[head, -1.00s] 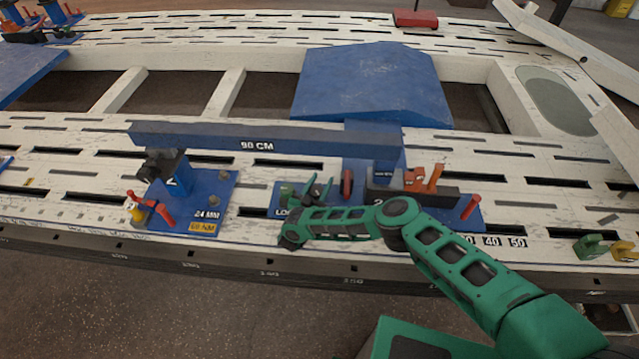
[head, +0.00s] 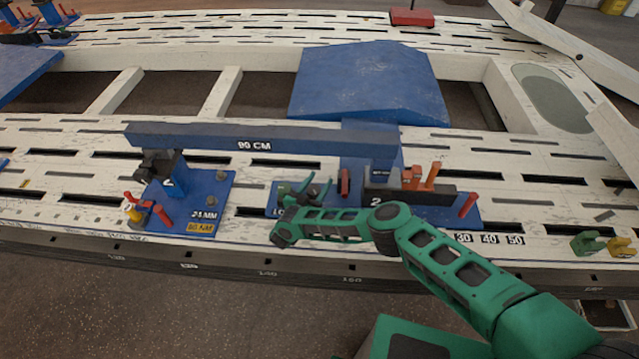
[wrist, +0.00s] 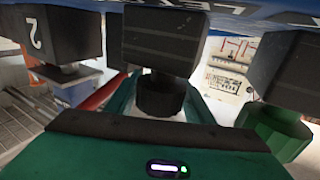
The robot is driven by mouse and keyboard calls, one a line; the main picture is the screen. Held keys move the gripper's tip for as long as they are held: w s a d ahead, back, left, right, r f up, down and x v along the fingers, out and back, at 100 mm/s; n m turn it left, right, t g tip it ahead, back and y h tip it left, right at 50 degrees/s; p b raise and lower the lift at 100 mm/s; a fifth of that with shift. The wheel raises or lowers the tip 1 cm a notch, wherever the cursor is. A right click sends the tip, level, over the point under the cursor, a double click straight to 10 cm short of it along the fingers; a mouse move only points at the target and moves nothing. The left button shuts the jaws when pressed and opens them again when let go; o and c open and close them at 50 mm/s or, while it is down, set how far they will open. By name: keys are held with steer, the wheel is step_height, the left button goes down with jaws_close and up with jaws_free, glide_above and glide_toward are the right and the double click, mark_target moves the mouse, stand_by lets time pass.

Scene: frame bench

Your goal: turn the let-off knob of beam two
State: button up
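Beam two is the long blue beam (head: 262,137) marked 90 CM, above blue mounts marked 2. Its right mount (head: 385,178) has a front plate with a green part (head: 284,191) at left and a red part (head: 344,182) at right. My gripper (head: 316,186) is between these, its green fingers raised and apart. In the wrist view, a dark round knob (wrist: 160,96) under a dark block (wrist: 165,38) lies between the green fingers. A green knob (wrist: 280,130) is at right. I cannot tell which is the let-off knob, or whether the fingers touch the middle one.
The left mount's blue plate (head: 190,205) carries red and yellow handles. Orange pegs (head: 432,176) and a red peg (head: 468,205) stand right of my gripper. A green clamp (head: 588,243) and a yellow clamp (head: 621,247) are on the slotted white bench (head: 520,215) at far right.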

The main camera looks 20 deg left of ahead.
mark_target(310, 195)
steer(key=shift+s, duration=0.1)
steer(key=shift+s+a, duration=0.25)
steer(key=shift+s, duration=0.9)
steer(key=s, duration=0.2)
steer(key=s+a, duration=0.1)
steer(key=s, duration=0.5)
steer(key=shift+a, duration=0.2)
